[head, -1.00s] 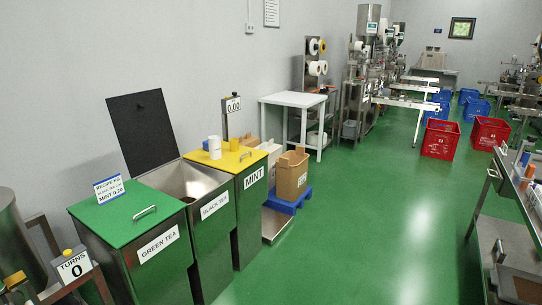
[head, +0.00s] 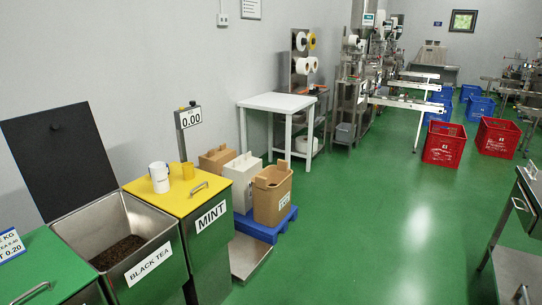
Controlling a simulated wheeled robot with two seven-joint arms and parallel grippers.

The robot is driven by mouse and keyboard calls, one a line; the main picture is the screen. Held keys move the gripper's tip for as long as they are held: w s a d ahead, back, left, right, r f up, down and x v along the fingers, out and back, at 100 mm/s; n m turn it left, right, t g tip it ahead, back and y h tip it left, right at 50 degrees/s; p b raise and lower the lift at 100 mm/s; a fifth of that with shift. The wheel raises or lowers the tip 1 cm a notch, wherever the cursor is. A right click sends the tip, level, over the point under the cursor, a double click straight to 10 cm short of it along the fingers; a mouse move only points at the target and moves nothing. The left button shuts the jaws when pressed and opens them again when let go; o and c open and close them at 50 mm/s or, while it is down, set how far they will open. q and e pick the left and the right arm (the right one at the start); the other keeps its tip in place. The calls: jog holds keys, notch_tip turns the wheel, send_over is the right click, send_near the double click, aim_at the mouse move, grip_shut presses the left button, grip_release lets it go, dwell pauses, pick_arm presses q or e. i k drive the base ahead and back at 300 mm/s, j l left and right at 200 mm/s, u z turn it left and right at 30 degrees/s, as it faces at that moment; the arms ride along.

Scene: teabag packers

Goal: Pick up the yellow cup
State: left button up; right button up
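A small yellow cup (head: 188,171) stands on the yellow lid (head: 168,204) of the mint bin, towards its back edge. Neither of my grippers shows in the head view.
Left of the mint bin is the open black tea bin (head: 105,222) with dark tea inside and its black lid raised. A green-lidded bin (head: 45,262) is at the lower left. Boxes (head: 272,196) stand on a blue pallet (head: 262,228).

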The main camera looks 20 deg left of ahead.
aim_at(188, 171)
jog(key=i+u, duration=0.4)
jog(key=i+l+u, duration=0.1)
jog(key=i+u, duration=0.3)
jog(key=i+l+u, duration=0.4)
jog(key=i, duration=0.15)
jog(key=i+l+u, duration=0.35)
jog(key=i+j, duration=0.05)
